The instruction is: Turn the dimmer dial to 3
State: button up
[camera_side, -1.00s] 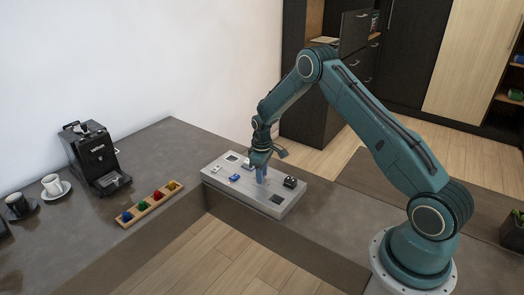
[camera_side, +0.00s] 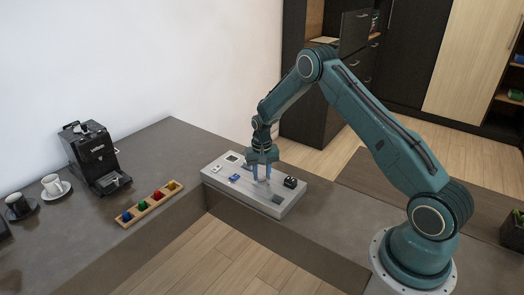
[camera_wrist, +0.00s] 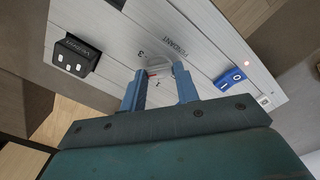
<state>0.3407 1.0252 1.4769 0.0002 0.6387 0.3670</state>
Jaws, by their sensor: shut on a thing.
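The dimmer dial (camera_wrist: 158,71) is a small pale round knob with a reddish mark, on a light grey panel (camera_wrist: 110,28). The panel also shows in the side view (camera_side: 248,193), where the dial is hidden by my gripper. A printed "3" (camera_wrist: 140,54) stands just beyond the dial's upper left in the wrist view. My gripper (camera_wrist: 159,71) points down at the panel, its two blue fingers on either side of the dial, shut on it. It also shows in the side view (camera_side: 261,179). Which way the dial's mark points is hard to tell.
A blue rocker switch (camera_wrist: 231,79) and a small red light (camera_wrist: 247,63) are to the right of the fingers. A black block (camera_wrist: 76,57) with pale buttons is to the left. A wooden tray (camera_side: 133,214) of coloured knobs and a coffee machine (camera_side: 95,158) stand clear.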

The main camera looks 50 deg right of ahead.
aim_at(262, 177)
jog(key=m, duration=0.5)
jog(key=shift+m, duration=2.4)
jog(key=o, duration=1)
jog(key=shift+r, duration=0.1)
jog(key=shift+r, duration=6.8)
